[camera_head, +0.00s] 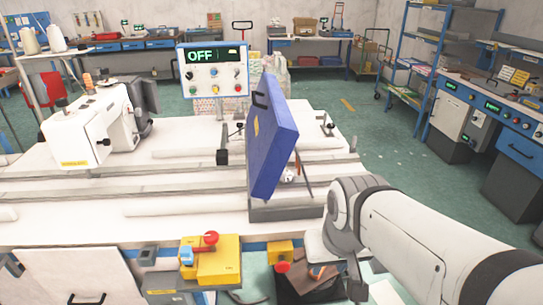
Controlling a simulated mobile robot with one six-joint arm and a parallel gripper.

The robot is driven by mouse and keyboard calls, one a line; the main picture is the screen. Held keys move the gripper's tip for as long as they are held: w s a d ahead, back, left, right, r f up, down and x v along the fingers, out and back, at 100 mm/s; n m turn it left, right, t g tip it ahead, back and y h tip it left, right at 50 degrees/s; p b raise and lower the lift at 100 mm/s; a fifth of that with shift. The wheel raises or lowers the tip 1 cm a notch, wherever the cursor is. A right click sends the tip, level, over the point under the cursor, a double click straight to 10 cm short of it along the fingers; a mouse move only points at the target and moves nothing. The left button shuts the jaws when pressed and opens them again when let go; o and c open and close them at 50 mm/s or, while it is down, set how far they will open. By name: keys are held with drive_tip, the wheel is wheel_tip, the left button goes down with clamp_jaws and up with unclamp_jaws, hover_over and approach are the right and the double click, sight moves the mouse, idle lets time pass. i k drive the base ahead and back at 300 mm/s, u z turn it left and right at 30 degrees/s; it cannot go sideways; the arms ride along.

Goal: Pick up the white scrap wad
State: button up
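I cannot clearly make out a white scrap wad. A small whitish lump with a bit of red (289,174) shows beside the lower right edge of the raised blue lid (272,145), too small to identify. My gripper (338,282) is at the lower middle right, in front of the table's front edge and pointing down. It is over or beside a dark open box (292,290) low by the table. My arm and wrist hide part of that area. I cannot see whether the fingers are apart or hold anything.
The white sewing table (90,210) carries rails, a white machine (98,125) and the upright blue lid. A control panel reading OFF (213,70) stands behind. A yellow box with a red button (211,258) is on the front edge. Green floor (385,150) is open at right.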

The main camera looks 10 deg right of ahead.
sight(286, 176)
drive_tip(key=u, duration=3.15)
drive_tip(key=k, duration=1)
drive_tip(key=z, duration=2.05)
drive_tip(key=i, duration=0.5)
drive_tip(key=u, duration=0.05)
